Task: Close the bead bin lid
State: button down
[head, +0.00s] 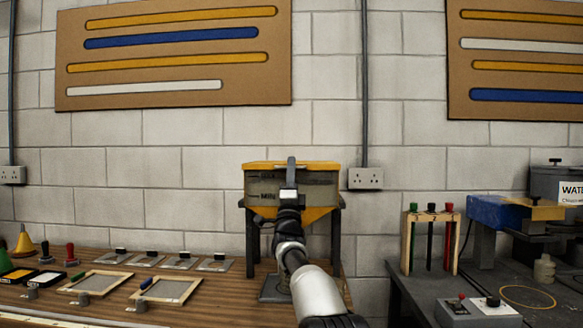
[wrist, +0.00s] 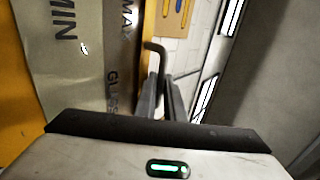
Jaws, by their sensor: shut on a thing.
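The bead bin (head: 318,188) stands at the back on dark legs, with a clear-looking front and a yellow funnel below. Its yellow lid (head: 262,165) shows as a thin band along the top; I cannot tell whether it is fully down. My gripper (head: 290,180) is in front of the bin, near the middle of its top edge. In the wrist view, my gripper (wrist: 168,98) is shut on a dark bent handle (wrist: 154,48) beside the bin's front (wrist: 85,50), which is marked MIN and MAX. The fingers partly hide the handle.
A wooden bench (head: 215,285) on the left carries small framed screens (head: 165,289), stamps and cones. A dark bench (head: 425,300) on the right holds a rack (head: 431,240) of coloured rods and a blue machine (head: 495,213). A wall socket (head: 365,178) is right of the bin.

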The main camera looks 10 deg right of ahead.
jog(key=shift+w+f, duration=0.15)
jog(key=shift+f, duration=0.1)
jog(key=c, duration=2)
grip_release()
jog(key=shift+o, duration=0.8)
jog(key=shift+f, duration=0.1)
jog(key=b+v, duration=0.3)
jog(key=v, duration=1.4)
jog(key=shift+s+r, duration=0.25)
jog(key=shift+s, duration=0.15)
